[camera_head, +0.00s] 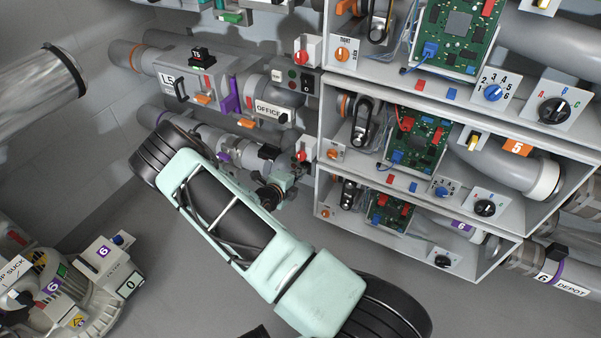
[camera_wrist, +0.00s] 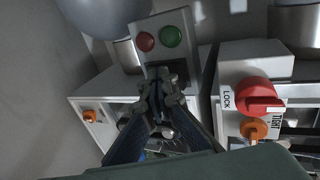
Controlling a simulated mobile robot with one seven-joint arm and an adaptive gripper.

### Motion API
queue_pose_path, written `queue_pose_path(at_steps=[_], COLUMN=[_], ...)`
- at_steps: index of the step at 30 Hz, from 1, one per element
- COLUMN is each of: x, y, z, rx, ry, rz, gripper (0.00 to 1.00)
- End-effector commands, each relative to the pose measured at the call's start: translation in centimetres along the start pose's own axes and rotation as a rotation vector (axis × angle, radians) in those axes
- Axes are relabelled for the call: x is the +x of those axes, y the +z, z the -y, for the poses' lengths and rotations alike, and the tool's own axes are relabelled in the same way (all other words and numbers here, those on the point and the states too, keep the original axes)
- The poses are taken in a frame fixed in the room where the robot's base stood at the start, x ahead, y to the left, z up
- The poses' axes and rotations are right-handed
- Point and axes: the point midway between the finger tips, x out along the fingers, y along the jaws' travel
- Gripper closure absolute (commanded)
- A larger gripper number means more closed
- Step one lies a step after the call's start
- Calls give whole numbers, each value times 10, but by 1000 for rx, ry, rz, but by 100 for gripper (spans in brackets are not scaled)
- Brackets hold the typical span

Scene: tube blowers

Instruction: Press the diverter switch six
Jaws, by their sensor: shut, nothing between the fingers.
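In the wrist view a grey switch box (camera_wrist: 178,20) carries a red light (camera_wrist: 145,41), a green light (camera_wrist: 170,36) and a dark switch area (camera_wrist: 180,68) below them. No number shows on it, so I cannot read whether it is six. My gripper (camera_wrist: 160,76) is shut and empty, its fingertips in front of the dark switch area. I cannot tell whether they touch it. In the head view my gripper (camera_head: 283,184) is small and dark beside the lowest shelf row, and the box behind it is mostly hidden.
A red LOCK knob (camera_wrist: 258,95) and an orange TIGHT knob (camera_wrist: 254,129) stand close to the right of my gripper. Shelf bays (camera_head: 319,120) with circuit boards and dials lie right. A purple-banded pipe labelled 6 DEPOT (camera_head: 570,284) is at lower right. Open floor (camera_head: 140,220) lies left.

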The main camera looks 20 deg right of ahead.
Motion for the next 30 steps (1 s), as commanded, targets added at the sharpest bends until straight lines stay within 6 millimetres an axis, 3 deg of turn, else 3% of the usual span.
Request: queue_pose_path(at_steps=[17, 23, 30], x=[-8, -34, -90], y=[0, -1, 0], z=[9, 17, 15], rx=[0, 2, 2], ry=[-2, -2, -2], rz=[-1, -7, -5], gripper=[100, 100, 100])
